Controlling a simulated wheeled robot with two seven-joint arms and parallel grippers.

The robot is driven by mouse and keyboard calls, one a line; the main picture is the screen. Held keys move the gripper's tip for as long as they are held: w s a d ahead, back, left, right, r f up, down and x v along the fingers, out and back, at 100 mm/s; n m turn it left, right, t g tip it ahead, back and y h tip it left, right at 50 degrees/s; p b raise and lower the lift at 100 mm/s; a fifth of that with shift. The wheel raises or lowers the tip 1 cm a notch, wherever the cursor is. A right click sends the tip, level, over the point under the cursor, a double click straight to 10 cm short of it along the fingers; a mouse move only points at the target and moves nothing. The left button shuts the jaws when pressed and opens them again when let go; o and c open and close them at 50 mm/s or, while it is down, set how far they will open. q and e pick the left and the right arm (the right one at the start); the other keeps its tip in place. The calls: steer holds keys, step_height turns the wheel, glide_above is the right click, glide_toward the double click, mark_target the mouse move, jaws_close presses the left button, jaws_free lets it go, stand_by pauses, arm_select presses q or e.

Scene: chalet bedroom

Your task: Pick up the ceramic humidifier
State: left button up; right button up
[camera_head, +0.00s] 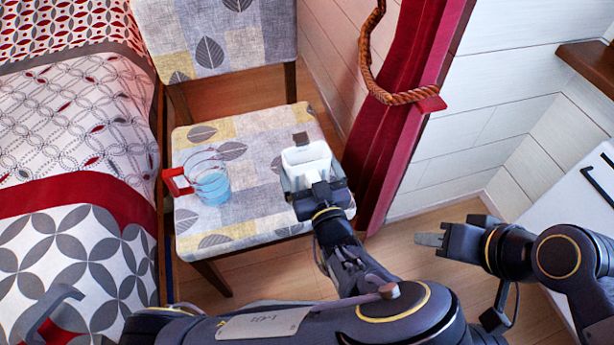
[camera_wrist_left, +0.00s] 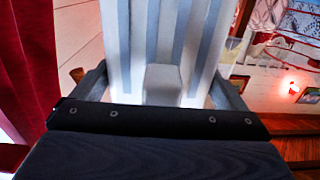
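The ceramic humidifier appears to be the white vessel (camera_head: 306,157) on the chair seat, at its right side. In the left wrist view, a white body with grey-blue stripes (camera_wrist_left: 140,35) fills the middle. My left gripper (camera_head: 318,190) is at its near side, with one finger on either side of the body. In the left wrist view the fingers (camera_wrist_left: 160,88) lie close along both sides; whether they press on it is unclear. My right gripper (camera_head: 432,239) is away from the chair over the floor, holding nothing visible, its finger gap hard to see.
A clear blue-tinted pitcher (camera_head: 211,184) with a red handle stands on the patterned chair seat (camera_head: 249,195), left of the humidifier. A small brown piece (camera_head: 301,139) shows behind the vessel. A bed (camera_head: 75,150) is at left; a red curtain (camera_head: 385,130) hangs close at right.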

arm_select(q)
steer(key=shift+r, duration=0.1)
steer(key=c, duration=1.1)
steer(key=shift+o, duration=0.2)
